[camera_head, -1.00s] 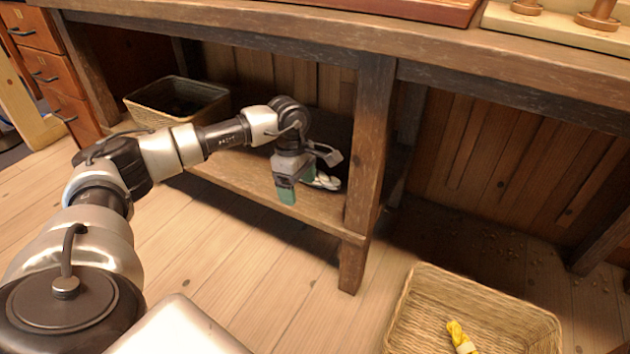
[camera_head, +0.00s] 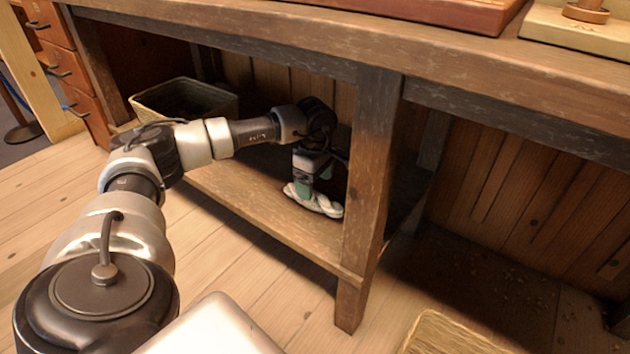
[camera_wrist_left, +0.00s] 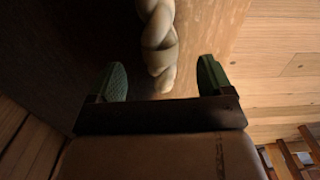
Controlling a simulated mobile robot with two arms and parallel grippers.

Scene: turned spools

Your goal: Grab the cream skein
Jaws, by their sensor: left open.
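The cream skein (camera_head: 322,206) is a twisted, pale hank lying on the low wooden shelf under the bench, close to the bench leg. My left gripper (camera_head: 316,192) points down at it, with its green fingers at the skein. In the left wrist view the skein (camera_wrist_left: 158,45) runs from the top edge down to between the two green fingertips of the left gripper (camera_wrist_left: 160,78). The fingers stand apart with a gap on each side of the skein. My right gripper is not in view.
A wicker basket (camera_head: 185,98) stands on the shelf at the back left. The thick bench leg (camera_head: 372,180) rises just right of the gripper, and the bench top (camera_head: 300,40) is overhead. Another woven basket (camera_head: 450,335) stands on the floor at the lower right.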

